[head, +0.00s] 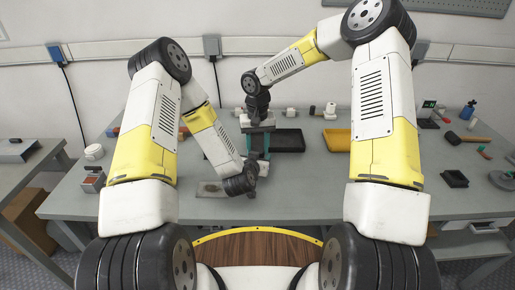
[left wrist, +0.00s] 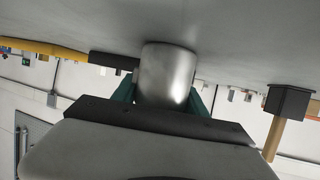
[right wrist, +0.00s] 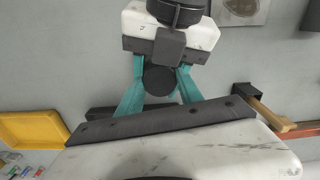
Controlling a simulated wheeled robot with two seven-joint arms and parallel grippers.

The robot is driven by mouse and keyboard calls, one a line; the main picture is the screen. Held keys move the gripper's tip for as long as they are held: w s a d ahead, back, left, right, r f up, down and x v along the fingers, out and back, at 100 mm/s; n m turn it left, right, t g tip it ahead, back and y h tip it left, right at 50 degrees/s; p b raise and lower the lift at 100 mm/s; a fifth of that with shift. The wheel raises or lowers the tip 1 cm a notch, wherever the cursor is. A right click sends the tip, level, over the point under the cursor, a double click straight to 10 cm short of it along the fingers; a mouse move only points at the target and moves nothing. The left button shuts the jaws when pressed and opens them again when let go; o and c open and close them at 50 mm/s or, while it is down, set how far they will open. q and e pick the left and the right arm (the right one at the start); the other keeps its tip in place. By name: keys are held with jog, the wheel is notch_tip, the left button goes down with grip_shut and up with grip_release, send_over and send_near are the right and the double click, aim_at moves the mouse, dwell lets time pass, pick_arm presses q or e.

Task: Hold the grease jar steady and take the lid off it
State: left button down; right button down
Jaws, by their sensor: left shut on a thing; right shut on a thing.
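The grease jar is a plain metal cylinder (left wrist: 167,75) in the left wrist view. My left gripper (left wrist: 165,92) is shut on its side, with a teal finger on each side. A dark round lid (right wrist: 159,80) shows from above in the right wrist view. My right gripper (right wrist: 158,88) is shut on this lid from above, its teal fingers on either side. In the head view both grippers meet over the table, with teal fingers (head: 266,143) showing. There the jar is mostly hidden by my arms, and I cannot tell whether the lid is apart from it.
A black tray (head: 288,141) and a yellow tray (head: 337,141) lie right of the grippers on the grey table (head: 310,190). A flat metal plate (head: 211,189) lies front left.

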jog(key=shift+n, duration=0.3)
jog(key=c, duration=0.8)
grip_release()
jog(key=shift+o, duration=0.2)
